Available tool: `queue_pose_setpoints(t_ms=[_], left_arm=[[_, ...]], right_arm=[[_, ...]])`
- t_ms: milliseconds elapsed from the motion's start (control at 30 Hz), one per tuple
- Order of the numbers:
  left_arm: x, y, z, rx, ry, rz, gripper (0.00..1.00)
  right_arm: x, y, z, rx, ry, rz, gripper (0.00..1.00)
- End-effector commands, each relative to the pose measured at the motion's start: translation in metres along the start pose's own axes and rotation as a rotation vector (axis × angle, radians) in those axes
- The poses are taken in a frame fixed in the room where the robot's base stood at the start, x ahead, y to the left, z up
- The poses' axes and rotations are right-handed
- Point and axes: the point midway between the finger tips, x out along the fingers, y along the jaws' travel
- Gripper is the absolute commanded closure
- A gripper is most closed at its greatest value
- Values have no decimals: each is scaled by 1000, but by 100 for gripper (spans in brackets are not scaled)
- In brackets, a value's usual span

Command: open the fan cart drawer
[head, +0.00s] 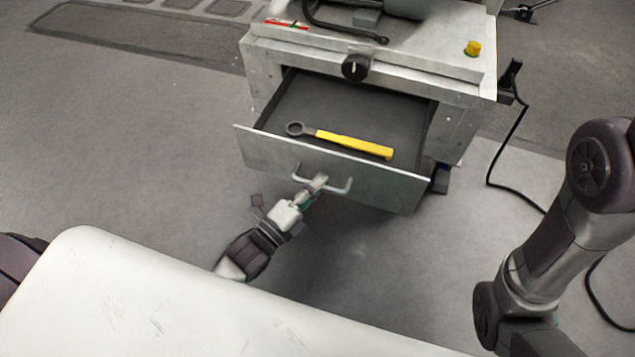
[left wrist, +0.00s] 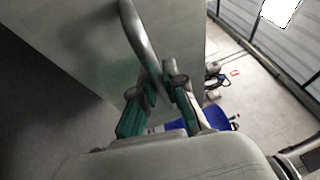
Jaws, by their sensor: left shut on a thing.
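The fan cart drawer (head: 338,170) stands pulled out of the grey metal cart (head: 465,100), its dark inside showing. A wrench with a yellow handle (head: 354,143) lies in it. My left gripper (head: 318,182) is at the drawer front, shut on the curved bar handle (head: 342,190). In the left wrist view the handle (left wrist: 138,35) runs down between the fingers of my left gripper (left wrist: 160,95), against the pale drawer front (left wrist: 75,45). My right gripper is out of view; only part of my right arm shows at the right.
A black knob (head: 355,68) sits on the cart's front edge above the drawer. A yellow object (head: 473,48) stands on the cart top. A black cable (head: 492,165) trails to the floor at the right. The floor left of the cart is clear.

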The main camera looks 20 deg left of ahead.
Motion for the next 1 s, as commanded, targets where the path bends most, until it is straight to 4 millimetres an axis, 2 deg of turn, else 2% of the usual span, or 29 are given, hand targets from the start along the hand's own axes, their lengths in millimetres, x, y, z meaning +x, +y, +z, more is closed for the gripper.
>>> queue_pose_setpoints(t_ms=[267,533,833,867,1000], left_arm=[[0,0,0,1,0,1,100],[32,6,13,1,0,0,100],[34,8,14,0,1,1,100],[34,8,14,0,1,1,88],[34,8,14,0,1,1,64]], right_arm=[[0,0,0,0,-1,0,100],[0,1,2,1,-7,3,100],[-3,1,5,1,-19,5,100],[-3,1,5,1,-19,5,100],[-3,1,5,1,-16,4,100]])
